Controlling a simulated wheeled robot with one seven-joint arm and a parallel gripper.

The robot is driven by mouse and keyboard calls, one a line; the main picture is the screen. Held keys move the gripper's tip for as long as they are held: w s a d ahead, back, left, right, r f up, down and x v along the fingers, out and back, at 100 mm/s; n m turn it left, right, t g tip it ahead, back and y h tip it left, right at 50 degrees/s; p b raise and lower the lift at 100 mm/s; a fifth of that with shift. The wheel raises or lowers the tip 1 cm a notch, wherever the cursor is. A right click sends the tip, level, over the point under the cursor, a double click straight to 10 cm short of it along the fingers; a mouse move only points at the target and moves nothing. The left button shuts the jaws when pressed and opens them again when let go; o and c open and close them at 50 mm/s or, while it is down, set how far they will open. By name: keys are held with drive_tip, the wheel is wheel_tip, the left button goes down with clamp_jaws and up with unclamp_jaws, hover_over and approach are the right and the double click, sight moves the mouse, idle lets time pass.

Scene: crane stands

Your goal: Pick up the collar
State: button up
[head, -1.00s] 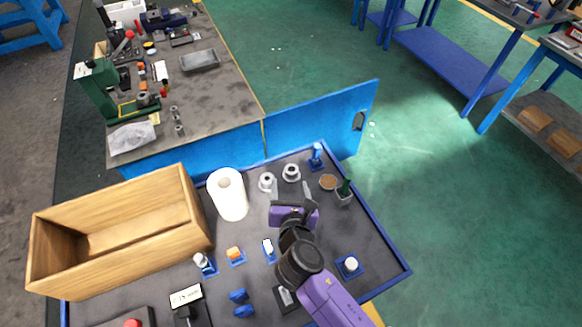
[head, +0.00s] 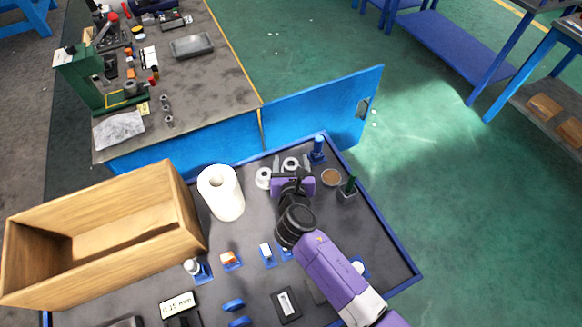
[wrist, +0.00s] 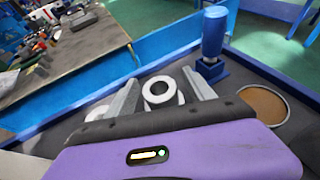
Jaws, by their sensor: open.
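Two pale ring-shaped collars stand on the dark table in the head view. One collar (head: 290,163) is at the back, and a second collar (head: 264,178) is just left of it. My purple and black gripper (head: 292,167) is open over the right-hand one, with a finger on each side. In the wrist view this collar (wrist: 172,98) shows its round hole between the spread grey fingers of the gripper (wrist: 162,88). Whether the fingers touch it, I cannot tell. The second collar is partly hidden behind the left finger in the wrist view (wrist: 96,112).
A blue post (head: 317,149) stands close behind right, and a round brown-topped dish (head: 331,177) lies right. A white roll (head: 221,194) and a wooden box (head: 100,268) stand left. Small parts on blue holders lie in front.

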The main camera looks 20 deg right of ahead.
drive_tip(key=shift+x, duration=0.95)
clamp_jaws()
drive_tip(key=shift+r, duration=0.1)
